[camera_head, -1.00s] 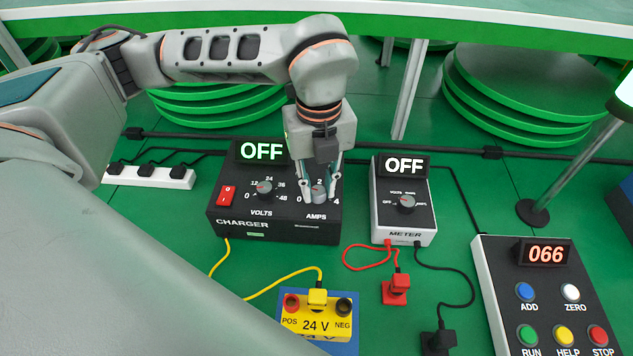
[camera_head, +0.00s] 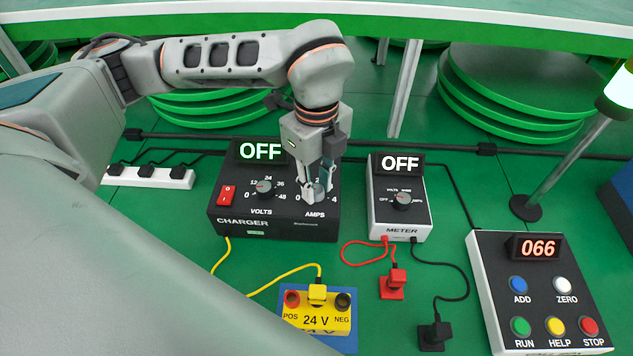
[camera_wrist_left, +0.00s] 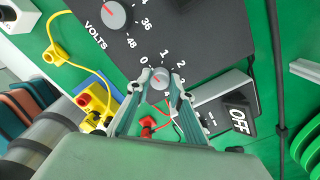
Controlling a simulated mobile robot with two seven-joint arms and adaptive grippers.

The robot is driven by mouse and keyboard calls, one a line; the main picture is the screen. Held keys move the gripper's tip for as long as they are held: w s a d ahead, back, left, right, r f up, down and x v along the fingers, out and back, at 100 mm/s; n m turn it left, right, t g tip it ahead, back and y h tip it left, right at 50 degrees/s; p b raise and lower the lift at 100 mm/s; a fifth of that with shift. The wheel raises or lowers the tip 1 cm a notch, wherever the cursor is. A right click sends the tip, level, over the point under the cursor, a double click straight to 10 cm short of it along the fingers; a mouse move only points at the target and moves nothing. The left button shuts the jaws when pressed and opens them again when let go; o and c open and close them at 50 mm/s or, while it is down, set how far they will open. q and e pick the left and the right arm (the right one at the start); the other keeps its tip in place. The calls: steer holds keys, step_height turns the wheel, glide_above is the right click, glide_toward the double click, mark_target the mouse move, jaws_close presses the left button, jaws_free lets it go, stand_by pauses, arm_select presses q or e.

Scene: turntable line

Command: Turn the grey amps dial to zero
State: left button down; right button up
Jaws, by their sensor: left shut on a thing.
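The grey amps dial (camera_head: 316,190) sits at the right of the black charger (camera_head: 270,229), above the word AMPS. My left gripper (camera_head: 317,192) comes down on it from above and is shut on it, a finger on each side. The dial also shows in the left wrist view (camera_wrist_left: 160,77), between the fingertips (camera_wrist_left: 160,80), with numbers around it. A red pointer mark shows on its face, but I cannot tell which number it points at. The charger's display (camera_head: 260,151) reads OFF. My right gripper is not in view.
The volts dial (camera_head: 264,187) and a red switch (camera_head: 227,194) are left of the amps dial. A meter (camera_head: 400,206) reading OFF stands close on the right. A 24 V battery (camera_head: 318,320) with a yellow lead is in front, and a button panel (camera_head: 545,290) at right.

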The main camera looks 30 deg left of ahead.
mark_target(316, 189)
arm_select(q)
steer(key=c, duration=1.8)
jaws_free()
step_height(316, 189, up, 12)
steer(key=shift+r, duration=0.1)
